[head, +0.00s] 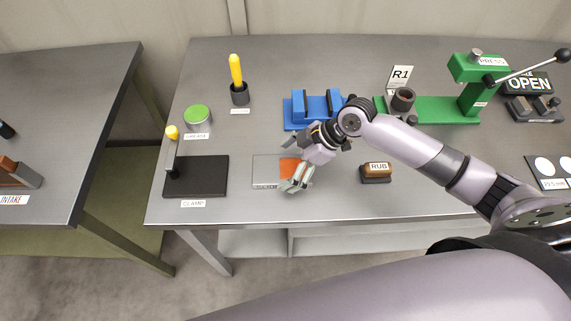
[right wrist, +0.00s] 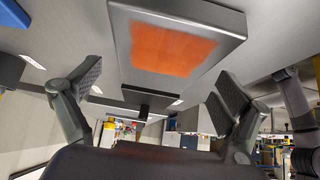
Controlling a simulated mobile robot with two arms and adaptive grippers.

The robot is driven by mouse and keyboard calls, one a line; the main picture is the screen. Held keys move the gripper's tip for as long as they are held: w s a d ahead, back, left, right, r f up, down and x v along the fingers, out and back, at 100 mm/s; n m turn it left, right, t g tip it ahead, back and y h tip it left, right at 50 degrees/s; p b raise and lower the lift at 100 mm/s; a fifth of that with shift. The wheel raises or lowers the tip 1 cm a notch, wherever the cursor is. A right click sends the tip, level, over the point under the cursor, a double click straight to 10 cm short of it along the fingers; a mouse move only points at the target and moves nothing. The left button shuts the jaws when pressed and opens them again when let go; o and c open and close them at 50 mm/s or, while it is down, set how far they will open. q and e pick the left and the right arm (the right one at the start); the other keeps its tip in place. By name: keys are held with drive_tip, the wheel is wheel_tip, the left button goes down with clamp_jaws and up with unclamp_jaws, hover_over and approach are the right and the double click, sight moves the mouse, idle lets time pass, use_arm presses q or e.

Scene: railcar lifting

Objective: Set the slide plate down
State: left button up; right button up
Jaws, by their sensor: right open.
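The slide plate (head: 265,168) is a grey rectangular plate with an orange patch. In the head view it lies on the grey workbench near the front edge, with a small label at its front. My right gripper (head: 296,186) is over its right part and hides some of it. My left gripper is not in view.
Left of the plate is a black clamp base (head: 208,178) with a yellow-tipped lever. A blue fixture (head: 300,122) stands behind it, and a brown-topped RUB block (head: 376,173) to the right. A green press (head: 440,108) stands at back right. A separate intake table (head: 70,110) is left.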

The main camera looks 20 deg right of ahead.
drive_tip(key=b+v, duration=0.1)
drive_tip(key=v, duration=1)
drive_tip(key=shift+b, duration=0.4)
drive_tip(key=shift+s+d+r, duration=0.1)
